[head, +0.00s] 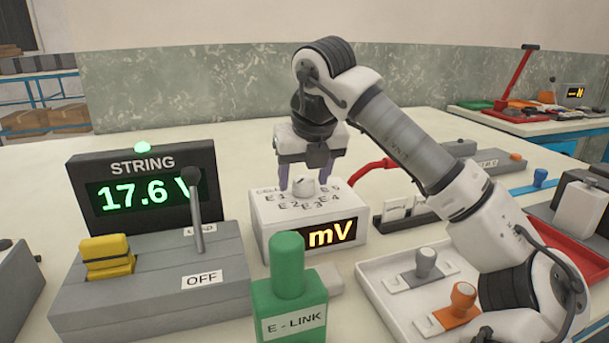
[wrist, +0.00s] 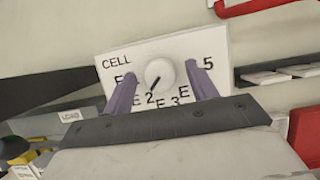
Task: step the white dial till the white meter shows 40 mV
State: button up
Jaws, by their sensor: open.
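The white meter (head: 265,232) is a white box on the table. Its amber display (head: 331,235) shows "mV"; any digits to the left are hidden behind the green E-LINK block. The white dial (head: 303,186) sits on its top, ringed by labels CELL and E1 to E5. In the wrist view the dark mark on the dial (wrist: 160,73) points down-left, toward the E2 label. My gripper (head: 304,177) is open just above the meter. In the wrist view its two purple fingers (wrist: 162,88) stand on either side of the dial, apparently without touching it.
The green E-LINK block (head: 290,298) stands in front of the meter. A STRING meter (head: 145,190) reading 17.6 V and a grey switch box (head: 150,285) marked OFF are left. A white tray (head: 385,310) with grey and orange knobs lies right, under my arm.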

jog(key=shift+c, duration=0.5)
jog(key=c, duration=0.9)
jog(key=shift+r+n+p, duration=0.1)
jog(key=shift+n+p, duration=0.25)
jog(key=shift+n, duration=0.05)
jog(key=n+p, duration=0.1)
jog(key=n+y+p, duration=0.1)
jog(key=n+p, duration=0.1)
jog(key=shift+d+r+n+g+y, duration=0.1)
jog(key=shift+n+g+y, duration=0.2)
jog(key=shift+w+n+g+y+p, duration=0.1)
jog(key=shift+n+g+y+p, duration=0.2)
jog(key=shift+n+p, duration=0.6)
jog(key=shift+w+n+g+y+p, duration=0.15)
jog(key=shift+n+g+p, duration=0.3)
jog(key=shift+n, duration=0.85)
jog(key=o, duration=1)
jog(key=shift+s, duration=0.1)
